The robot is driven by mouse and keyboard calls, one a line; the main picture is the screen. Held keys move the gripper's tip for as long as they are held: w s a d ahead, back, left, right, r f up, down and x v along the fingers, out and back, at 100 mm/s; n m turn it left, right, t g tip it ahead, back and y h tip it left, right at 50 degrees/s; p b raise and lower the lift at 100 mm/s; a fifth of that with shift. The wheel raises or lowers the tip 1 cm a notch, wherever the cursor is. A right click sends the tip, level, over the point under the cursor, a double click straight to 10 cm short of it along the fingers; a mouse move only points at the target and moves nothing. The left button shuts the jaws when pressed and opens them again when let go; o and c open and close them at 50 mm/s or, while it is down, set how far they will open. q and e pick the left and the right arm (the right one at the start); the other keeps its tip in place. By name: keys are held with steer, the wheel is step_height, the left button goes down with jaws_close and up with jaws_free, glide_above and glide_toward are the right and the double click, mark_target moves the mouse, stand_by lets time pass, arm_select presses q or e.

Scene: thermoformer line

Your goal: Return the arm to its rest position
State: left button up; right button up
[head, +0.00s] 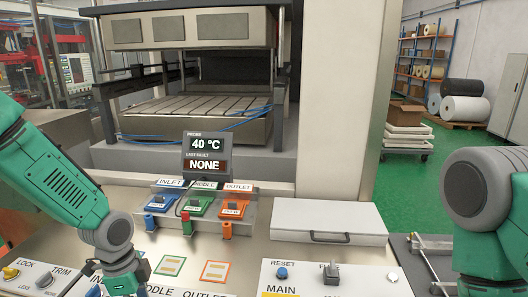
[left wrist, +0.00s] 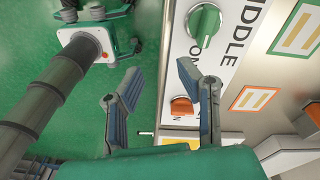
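My left arm comes in from the left in the head view, with its wrist low over the front of the control panel. Most of the gripper is cut off by the bottom edge. In the left wrist view my left gripper (left wrist: 158,82) is open, with a clear gap between its fingers and nothing held. Beyond its right finger is a panel lettered MIDDLE, with a green knob (left wrist: 203,25) and an orange switch (left wrist: 183,107). I cannot tell whether the fingertips touch the panel. My right arm is bent at the right of the head view; its gripper is out of view.
A display (head: 208,154) reads 40 °C and NONE. Below it are blue, green and orange connectors (head: 233,206) marked INLET, MIDDLE, OUTLET. A closed white case (head: 328,222) lies at centre right. The main panel (head: 335,283) has a blue button and toggle. Green floor is open at right.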

arm_select(q)
steer(key=s+d+f+n, duration=0.3)
steer(key=s+f+n, duration=0.3)
steer(key=s+f, duration=0.35)
steer(key=s+a+f+n+y, duration=0.15)
steer(key=s+n, duration=0.35)
steer(key=s, duration=0.5)
steer(key=s+a+f+n, duration=0.3)
steer(key=s+n, duration=0.2)
steer(key=s, duration=0.4)
steer(key=w+d+f+m+b, duration=0.1)
steer(key=w+d+f+b, duration=0.1)
steer(key=f+b, duration=1.6)
steer(key=shift+w+f+t+b, duration=0.15)
steer(key=shift+w+t+b, duration=0.2)
steer(key=shift+w, duration=0.35)
steer(key=shift+w, duration=0.1)
